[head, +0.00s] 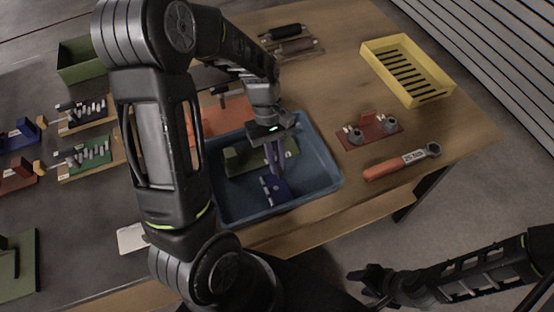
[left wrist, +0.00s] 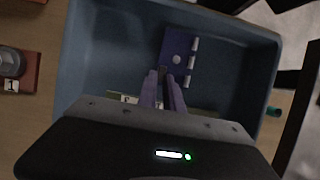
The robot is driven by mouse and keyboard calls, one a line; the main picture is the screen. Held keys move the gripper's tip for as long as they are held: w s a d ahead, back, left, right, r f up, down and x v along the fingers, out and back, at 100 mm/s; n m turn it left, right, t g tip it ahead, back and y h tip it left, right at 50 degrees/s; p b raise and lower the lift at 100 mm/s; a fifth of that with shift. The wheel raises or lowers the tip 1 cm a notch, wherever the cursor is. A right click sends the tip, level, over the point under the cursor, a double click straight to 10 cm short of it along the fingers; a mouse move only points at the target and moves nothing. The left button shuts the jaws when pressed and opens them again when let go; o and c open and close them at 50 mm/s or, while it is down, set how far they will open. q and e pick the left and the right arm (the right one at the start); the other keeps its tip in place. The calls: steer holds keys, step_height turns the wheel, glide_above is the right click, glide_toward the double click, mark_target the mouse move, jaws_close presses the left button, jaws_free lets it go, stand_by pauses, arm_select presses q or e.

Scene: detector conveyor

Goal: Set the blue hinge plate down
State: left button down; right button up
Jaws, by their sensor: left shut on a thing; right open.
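The blue hinge plate (head: 275,190) is inside the blue bin (head: 322,183) in the head view. It has a row of pale knuckles along one edge. My left gripper (head: 274,173) points down into the bin and is shut on the plate's near edge. The left wrist view shows the plate (left wrist: 178,50) beyond the fingertips (left wrist: 165,88), over the bin floor. I cannot tell whether the plate touches the floor. My right gripper (head: 372,285) is open and empty, off the table's front edge at the lower right.
An olive green plate (head: 238,160) lies in the bin, partly hidden by my left arm. Right of the bin are a red plate with grey fittings (head: 370,130) and an orange-handled wrench (head: 402,162). A yellow slotted tray (head: 408,70) stands at the back right.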

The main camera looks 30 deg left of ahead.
arm_select(q)
steer(key=shift+f, duration=0.2)
steer(key=c, duration=1.5)
jaws_free()
steer(key=shift+r, duration=0.2)
steer(key=b+v, duration=0.1)
steer(key=v, duration=1.1)
steer(key=shift+s+d, duration=0.1)
